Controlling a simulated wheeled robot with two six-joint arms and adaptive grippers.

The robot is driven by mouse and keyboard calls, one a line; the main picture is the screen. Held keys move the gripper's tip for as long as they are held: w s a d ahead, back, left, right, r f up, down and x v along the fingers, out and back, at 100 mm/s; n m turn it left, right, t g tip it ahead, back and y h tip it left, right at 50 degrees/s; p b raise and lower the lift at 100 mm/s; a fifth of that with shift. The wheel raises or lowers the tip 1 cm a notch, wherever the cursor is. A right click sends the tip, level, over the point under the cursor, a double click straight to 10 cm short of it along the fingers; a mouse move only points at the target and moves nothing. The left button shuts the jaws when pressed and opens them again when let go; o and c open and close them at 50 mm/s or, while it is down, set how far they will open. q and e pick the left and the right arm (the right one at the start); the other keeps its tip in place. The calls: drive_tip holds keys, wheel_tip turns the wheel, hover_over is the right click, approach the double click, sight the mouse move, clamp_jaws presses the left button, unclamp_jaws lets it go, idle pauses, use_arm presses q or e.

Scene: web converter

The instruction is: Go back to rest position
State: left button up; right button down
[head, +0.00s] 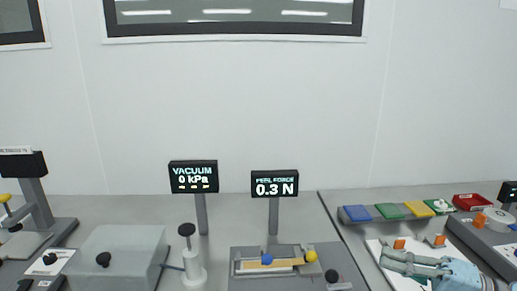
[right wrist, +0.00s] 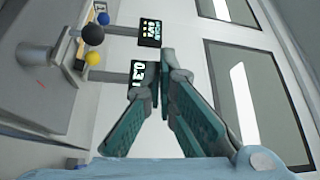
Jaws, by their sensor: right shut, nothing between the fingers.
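My right gripper (head: 384,257) is at the lower right of the head view, above a white panel on the bench. In the right wrist view its fingers (right wrist: 166,62) come together at the tips with nothing between them. My left gripper does not show in the head view.
A grey bench holds a vacuum display (head: 193,177), a peel force display (head: 274,184), a grey box (head: 118,255) and a fixture with blue and yellow knobs (head: 311,256). Blue, green and yellow pads and a red tray (head: 470,202) lie at right.

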drive_tip(key=s+a+f+n+g+h, duration=0.25)
drive_tip(key=s+a+f, duration=0.2)
drive_tip(key=f, duration=0.45)
drive_tip(key=s+a+f+n+g+h, duration=0.1)
drive_tip(key=s+a+f+h, duration=0.3)
drive_tip(key=f, duration=0.5)
drive_tip(key=s+a+f+n+g+h, duration=0.2)
drive_tip(key=s+f, duration=0.4)
drive_tip(key=f, duration=0.3)
drive_tip(key=s+d+f+m+h, duration=0.1)
drive_tip(key=s+d+f+h, duration=0.2)
drive_tip(key=s+d+h, duration=0.7)
wheel_tip(320, 180, down, 22)
drive_tip(key=s, duration=0.3)
drive_tip(key=s+d+f+g+b, duration=0.1)
drive_tip(key=s+f+g, duration=0.1)
drive_tip(key=s+f, duration=1)
drive_tip(key=shift+s+m+y, duration=0.35)
drive_tip(key=shift+s, duration=0.2)
drive_tip(key=shift+f, duration=0.1)
